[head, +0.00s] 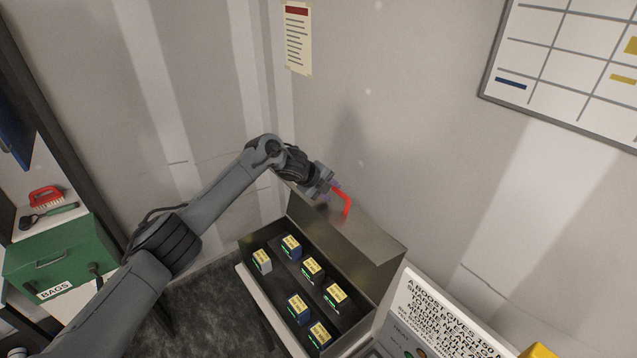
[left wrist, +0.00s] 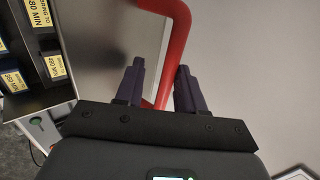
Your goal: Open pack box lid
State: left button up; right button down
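The pack box (head: 262,240) is a dark metal case at the lower middle of the head view. Its lid (head: 345,230) stands raised at the back, so the inside shows. A red handle (head: 345,202) sits at the lid's upper edge, and it also shows in the left wrist view (left wrist: 178,40). My left gripper (head: 328,187) is at the handle. In the left wrist view its two dark fingers (left wrist: 158,88) are apart, with the red bar between them and gaps visible. My right gripper is in neither view.
Several yellow-labelled packs (head: 312,267) stand inside the box. A white sign with black text (head: 440,305) stands right of the box. The wall is close behind the lid.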

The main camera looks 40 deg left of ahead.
pick_arm(q)
jog(key=b+v, duration=0.2)
jog(key=v, duration=0.6)
jog(key=shift+s+r, duration=0.2)
jog(key=shift+r, duration=0.05)
jog(key=shift+s+a+r, duration=0.15)
jog(key=shift+s+r, duration=0.2)
jog(key=shift+r, duration=0.1)
